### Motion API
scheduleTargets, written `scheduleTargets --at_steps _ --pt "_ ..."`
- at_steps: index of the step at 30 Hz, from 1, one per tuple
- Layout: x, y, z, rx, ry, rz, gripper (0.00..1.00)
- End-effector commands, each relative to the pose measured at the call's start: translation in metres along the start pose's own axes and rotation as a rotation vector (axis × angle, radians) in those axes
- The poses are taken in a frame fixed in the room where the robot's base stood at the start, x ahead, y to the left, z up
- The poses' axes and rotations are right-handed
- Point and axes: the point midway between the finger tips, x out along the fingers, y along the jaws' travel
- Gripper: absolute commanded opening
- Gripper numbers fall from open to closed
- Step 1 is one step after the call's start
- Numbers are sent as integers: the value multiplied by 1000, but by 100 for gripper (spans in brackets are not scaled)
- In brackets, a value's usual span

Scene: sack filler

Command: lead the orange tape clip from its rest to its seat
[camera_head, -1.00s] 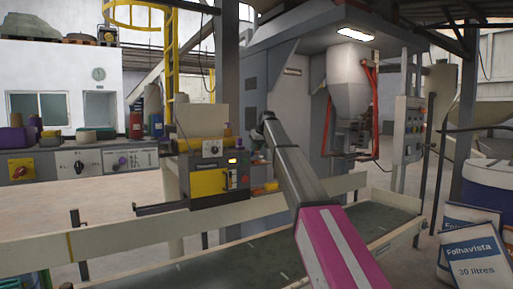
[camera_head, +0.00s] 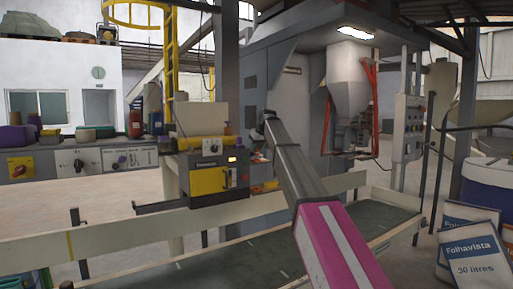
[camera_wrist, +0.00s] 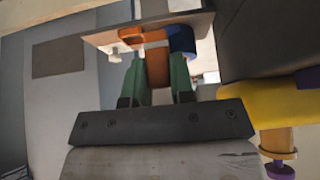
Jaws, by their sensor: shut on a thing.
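In the wrist view the two green fingers of my gripper (camera_wrist: 160,82) are shut on an orange piece (camera_wrist: 157,66), which I take to be the orange tape clip. Its upper end reaches a flat beige plate (camera_wrist: 101,37). More orange shows along the plate, with a blue part (camera_wrist: 181,41) just to the right; I cannot tell whether the clip touches them. The seat cannot be told for sure.
A yellow roller-like part (camera_wrist: 272,104) and an orange piece with a purple knob (camera_wrist: 279,171) lie right of my gripper. A long conveyor trough (camera_head: 388,224) runs below my arm. Folhavista sacks (camera_head: 471,252) stand at right. A white hopper (camera_head: 349,85) hangs behind.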

Motion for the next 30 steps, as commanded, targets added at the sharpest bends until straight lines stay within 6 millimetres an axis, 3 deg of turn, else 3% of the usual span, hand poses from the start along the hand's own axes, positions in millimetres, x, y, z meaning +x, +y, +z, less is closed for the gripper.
scheduleTargets --at_steps 30 --pt "18 -22 56 0 0 0 0"
